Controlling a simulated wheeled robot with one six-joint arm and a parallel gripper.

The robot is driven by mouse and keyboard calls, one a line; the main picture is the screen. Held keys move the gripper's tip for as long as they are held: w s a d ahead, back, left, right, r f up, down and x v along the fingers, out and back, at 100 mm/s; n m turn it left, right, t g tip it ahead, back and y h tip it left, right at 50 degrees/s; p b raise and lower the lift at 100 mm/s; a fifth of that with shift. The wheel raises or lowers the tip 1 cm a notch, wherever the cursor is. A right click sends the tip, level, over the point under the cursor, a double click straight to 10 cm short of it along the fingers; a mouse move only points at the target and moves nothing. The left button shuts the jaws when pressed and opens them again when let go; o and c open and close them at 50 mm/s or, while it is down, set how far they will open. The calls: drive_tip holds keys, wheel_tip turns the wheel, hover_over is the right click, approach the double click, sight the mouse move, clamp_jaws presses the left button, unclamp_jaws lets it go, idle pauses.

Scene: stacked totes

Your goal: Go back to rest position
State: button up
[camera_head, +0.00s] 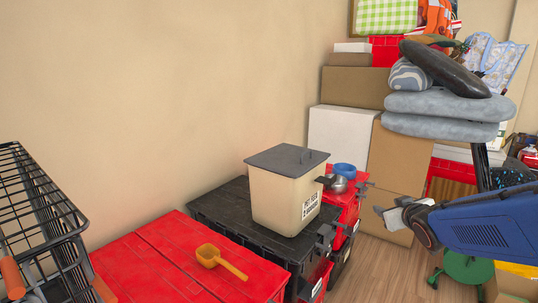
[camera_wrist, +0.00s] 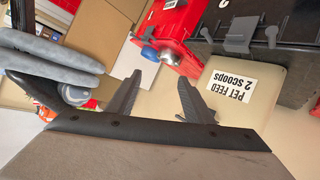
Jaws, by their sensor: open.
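My gripper (camera_head: 382,211) is at the right of the head view, at the end of my blue arm. It is to the right of the beige pet feed bin (camera_head: 285,205), apart from it. In the wrist view my gripper (camera_wrist: 159,78) has its two dark fingers spread with nothing between them. The bin, labelled "PET FEED 2 SCOOPS", shows upside down there (camera_wrist: 262,105). The bin stands upright with its grey lid (camera_head: 286,158) on, on a black tote (camera_head: 228,207). An orange scoop (camera_head: 218,261) lies on a red tote (camera_head: 150,262) in front.
A black wire basket (camera_head: 40,222) is at the left. A blue bowl (camera_head: 344,169) and a metal pot sit on a red tote behind the bin. Cardboard boxes (camera_head: 398,160), grey cushions (camera_head: 440,104) and a green stool (camera_head: 466,268) are at the right. Some wooden floor (camera_head: 375,270) is clear.

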drive_tip(key=s+a+f+m+g, duration=0.1)
drive_tip(key=s+a+g, duration=0.1)
drive_tip(key=s, duration=0.8)
drive_tip(key=s+a+f+m+g, duration=0.1)
drive_tip(key=s+a+f+g, duration=0.1)
drive_tip(key=s, duration=0.9)
drive_tip(key=s+a+f+m+g+y, duration=0.1)
drive_tip(key=s+a+g, duration=0.3)
drive_tip(key=s, duration=0.6)
drive_tip(key=shift+s+f+g, duration=0.3)
drive_tip(key=shift+s+f, duration=0.05)
drive_tip(key=shift+f, duration=0.1)
